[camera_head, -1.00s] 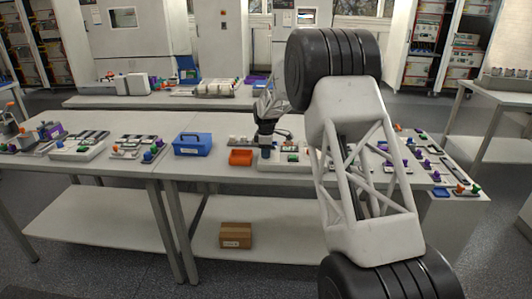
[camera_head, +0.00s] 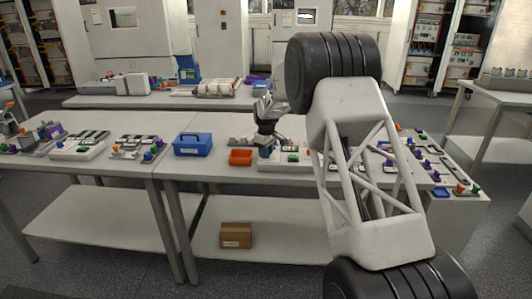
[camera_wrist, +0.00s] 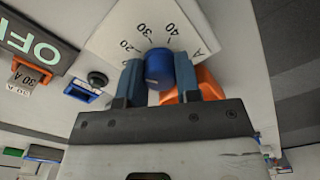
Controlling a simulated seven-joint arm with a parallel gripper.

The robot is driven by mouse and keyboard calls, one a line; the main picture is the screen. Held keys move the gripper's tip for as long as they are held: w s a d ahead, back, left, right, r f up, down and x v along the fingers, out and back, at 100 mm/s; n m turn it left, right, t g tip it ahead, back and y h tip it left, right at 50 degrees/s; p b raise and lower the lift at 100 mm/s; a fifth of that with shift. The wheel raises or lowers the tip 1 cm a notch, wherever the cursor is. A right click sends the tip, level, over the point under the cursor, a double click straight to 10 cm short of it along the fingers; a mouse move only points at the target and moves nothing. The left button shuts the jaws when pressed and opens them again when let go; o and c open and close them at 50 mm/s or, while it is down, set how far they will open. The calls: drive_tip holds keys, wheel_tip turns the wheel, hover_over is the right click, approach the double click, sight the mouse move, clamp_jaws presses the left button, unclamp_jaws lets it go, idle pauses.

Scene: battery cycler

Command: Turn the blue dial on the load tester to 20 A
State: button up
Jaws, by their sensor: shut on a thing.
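In the wrist view the blue dial (camera_wrist: 158,66) stands between my two fingers, and my gripper (camera_wrist: 160,88) is shut on it. A pale scale plate (camera_wrist: 145,22) behind it carries the marks 20, 30 and 40 and the letter A, with 20 nearest the left finger. I cannot see a pointer, so the setting cannot be read. In the head view my gripper (camera_head: 266,148) points down at the load tester (camera_head: 285,164) on the front bench; the dial is too small to make out there.
In the wrist view an orange part (camera_wrist: 205,82) sits close behind the right finger. A black knob (camera_wrist: 97,78), a blue-topped part (camera_wrist: 80,92) and an orange switch (camera_wrist: 33,67) by an OFF label lie left.

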drive_tip(key=shift+m, duration=0.9)
drive_tip(key=o, duration=0.9)
drive_tip(key=shift+o, duration=0.2)
drive_tip(key=shift+r, duration=0.15)
drive_tip(key=shift+r, duration=3.8)
